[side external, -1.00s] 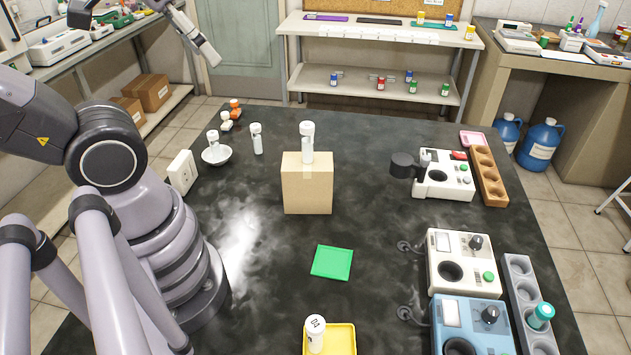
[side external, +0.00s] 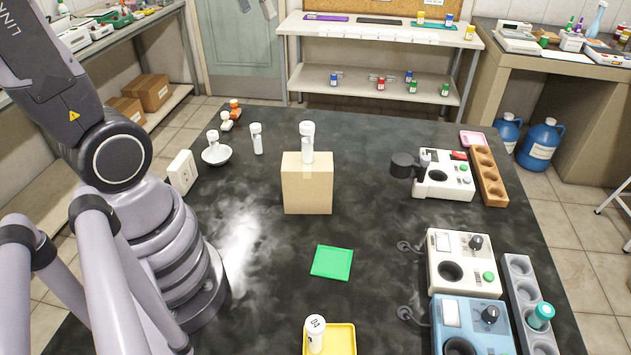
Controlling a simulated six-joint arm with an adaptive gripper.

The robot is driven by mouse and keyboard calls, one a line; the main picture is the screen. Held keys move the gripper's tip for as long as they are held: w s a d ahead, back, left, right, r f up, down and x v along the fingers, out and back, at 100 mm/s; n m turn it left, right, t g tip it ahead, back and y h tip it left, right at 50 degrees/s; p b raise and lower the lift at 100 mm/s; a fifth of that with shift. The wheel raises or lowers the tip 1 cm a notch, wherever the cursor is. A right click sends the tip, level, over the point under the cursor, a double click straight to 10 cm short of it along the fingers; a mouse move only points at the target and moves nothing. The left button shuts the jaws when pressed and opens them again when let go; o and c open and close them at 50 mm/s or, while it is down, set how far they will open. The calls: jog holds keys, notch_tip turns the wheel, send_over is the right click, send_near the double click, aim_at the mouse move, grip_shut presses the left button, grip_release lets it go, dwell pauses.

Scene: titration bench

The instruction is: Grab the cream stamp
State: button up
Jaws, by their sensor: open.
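The cream stamp (side external: 226,122) appears to be the small pale object at the far left corner of the black bench. It stands just in front of a similar orange one (side external: 235,106). Its details are too small to make out. My gripper (side external: 256,6) shows only as fingertips at the top edge of the side view, above and slightly right of the stamp in the picture. It is open, apart from the stamp, and the rest of it is out of frame.
A white bowl (side external: 217,157) with a white-capped vial and another vial (side external: 257,139) stand near the stamp. A white socket box (side external: 182,172) is at the left edge. Instruments line the right.

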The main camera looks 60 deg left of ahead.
jog(key=w+a+f+n+g, duration=0.1)
jog(key=w+a+f+n, duration=0.15)
jog(key=w+a, duration=0.6)
jog(key=n+g, duration=0.2)
send_over(224, 113)
jog(key=s+d, duration=0.1)
jog(key=d, duration=0.1)
notch_tip(224, 113, down, 24)
jog(key=shift+n, duration=0.25)
jog(key=f, duration=0.2)
jog(key=a+f, duration=0.1)
jog(key=f, duration=0.5)
jog(key=shift+a+f, duration=0.2)
jog(key=shift+w+a+f, duration=0.1)
jog(key=shift+w+f, duration=0.1)
jog(key=shift+f, duration=0.85)
jog(key=shift+w+a+f, duration=0.1)
jog(key=shift+w+f, duration=0.05)
jog(key=shift+f, duration=0.9)
jog(key=shift+w+a+f, duration=0.1)
jog(key=shift+w+f, duration=0.1)
jog(key=shift+f, duration=0.85)
grip_shut()
